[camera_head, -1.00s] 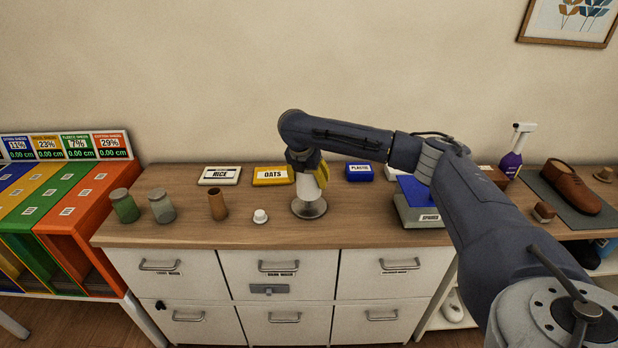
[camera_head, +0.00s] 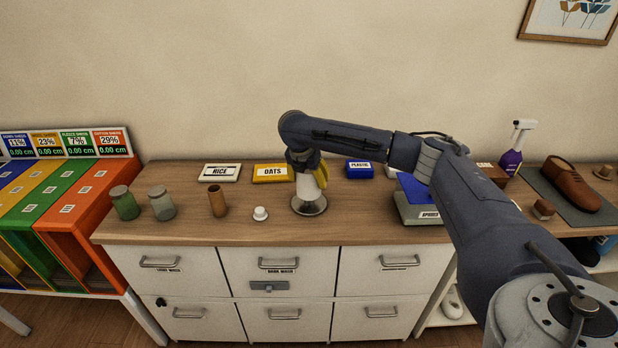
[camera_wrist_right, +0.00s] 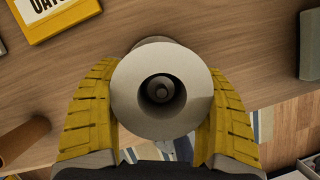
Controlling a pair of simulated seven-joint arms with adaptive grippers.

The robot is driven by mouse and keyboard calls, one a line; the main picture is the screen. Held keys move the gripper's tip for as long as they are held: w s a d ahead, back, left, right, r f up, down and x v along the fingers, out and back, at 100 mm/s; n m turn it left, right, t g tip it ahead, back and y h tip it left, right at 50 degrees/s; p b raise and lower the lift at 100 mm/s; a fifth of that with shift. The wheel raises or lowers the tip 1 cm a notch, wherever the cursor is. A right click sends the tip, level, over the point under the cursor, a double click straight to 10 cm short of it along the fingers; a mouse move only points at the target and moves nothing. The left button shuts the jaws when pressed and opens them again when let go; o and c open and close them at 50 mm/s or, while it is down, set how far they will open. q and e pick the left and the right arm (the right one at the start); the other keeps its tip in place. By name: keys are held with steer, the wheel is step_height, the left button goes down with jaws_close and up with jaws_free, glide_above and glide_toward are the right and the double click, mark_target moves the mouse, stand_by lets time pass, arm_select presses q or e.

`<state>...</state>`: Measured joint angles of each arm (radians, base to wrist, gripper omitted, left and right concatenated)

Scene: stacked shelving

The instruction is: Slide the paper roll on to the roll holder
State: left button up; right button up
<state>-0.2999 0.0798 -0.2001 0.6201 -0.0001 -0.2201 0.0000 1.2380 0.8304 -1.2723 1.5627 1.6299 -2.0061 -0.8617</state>
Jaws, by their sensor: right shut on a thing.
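The white paper roll (camera_wrist_right: 128,88) is between the two yellow fingers of my right gripper (camera_wrist_right: 160,115), which is shut on it. In the right wrist view I look down the roll's core, and the tip of the holder's post (camera_wrist_right: 162,88) shows inside it. In the head view my right gripper (camera_head: 310,172) points down over the counter with the roll (camera_head: 307,188) below it. The roll holder's round metal base (camera_head: 309,206) shows under the roll. The roll looks to be around the post; whether its lower end touches the base I cannot tell. My left gripper is not in view.
A blue-topped scale (camera_head: 420,210) is to the right. The counter (camera_head: 355,225) in front is clear.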

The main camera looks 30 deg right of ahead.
steer(key=shift+f, duration=2.1)
stand_by(2.6)
steer(key=o, duration=0.7)
steer(key=shift+c, duration=0.2)
steer(key=shift+r, duration=8.3)
